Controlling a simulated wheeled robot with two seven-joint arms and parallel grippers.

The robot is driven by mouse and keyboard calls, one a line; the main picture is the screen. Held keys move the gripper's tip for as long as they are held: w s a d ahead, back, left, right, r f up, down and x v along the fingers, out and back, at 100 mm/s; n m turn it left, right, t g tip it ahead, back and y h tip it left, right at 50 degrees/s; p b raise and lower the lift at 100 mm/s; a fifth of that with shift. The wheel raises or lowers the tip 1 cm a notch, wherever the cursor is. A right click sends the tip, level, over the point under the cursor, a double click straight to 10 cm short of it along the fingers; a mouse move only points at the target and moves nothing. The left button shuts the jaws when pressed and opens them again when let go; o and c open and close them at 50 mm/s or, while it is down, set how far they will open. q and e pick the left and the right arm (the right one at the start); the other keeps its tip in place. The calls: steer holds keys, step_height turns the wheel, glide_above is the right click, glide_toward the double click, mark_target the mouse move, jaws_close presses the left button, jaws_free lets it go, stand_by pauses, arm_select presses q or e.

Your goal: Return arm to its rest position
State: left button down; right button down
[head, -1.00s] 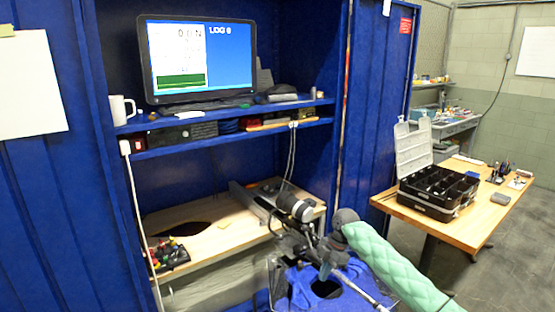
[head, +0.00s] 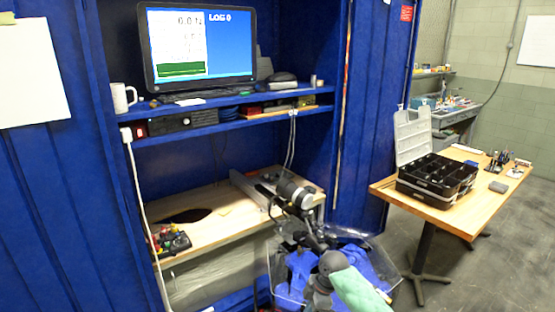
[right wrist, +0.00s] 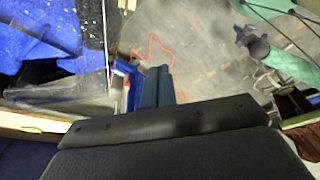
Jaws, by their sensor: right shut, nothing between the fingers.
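My right arm (head: 356,290), in a green padded sleeve, comes in at the bottom of the head view. Its dark joint is in front of the clear-walled tank (head: 382,262) with blue inside. My right gripper (right wrist: 153,88) shows in the right wrist view with its fingers together and nothing between them. It hangs over the floor, with blue material at the left of that view. In the head view I cannot make out its fingertips. My left gripper is in neither view.
A wooden table (head: 412,205) with a black compartment case (head: 437,182) stands to the right. A monitor (head: 200,48) is on the shelf. Grey floor is clear at far right.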

steer(key=s+a+f+m+t, duration=0.1)
steer(key=s+f+m, duration=0.3)
steer(key=s, duration=0.7)
steer(key=s+d+r+m+t+h, duration=0.1)
steer(key=s+d+m, duration=0.3)
steer(key=s, duration=0.5)
steer(key=s+d+r+m+t+h, duration=0.1)
steer(key=s+d+m, duration=0.35)
steer(key=s, duration=0.45)
steer(key=s+d+r+m+t+h, duration=0.15)
steer(key=s+d+m, duration=0.3)
steer(key=s, duration=0.45)
step_height(320, 180, down, 27)
steer(key=w+a+g, duration=0.2)
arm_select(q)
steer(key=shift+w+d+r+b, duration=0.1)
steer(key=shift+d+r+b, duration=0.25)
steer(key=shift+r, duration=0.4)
arm_select(e)
steer(key=s+f, duration=0.4)
steer(key=f, duration=0.7)
steer(key=s+f, duration=0.4)
steer(key=f, duration=0.8)
steer(key=shift+a, duration=0.2)
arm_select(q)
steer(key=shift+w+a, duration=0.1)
arm_select(e)
steer(key=shift+w, duration=0.1)
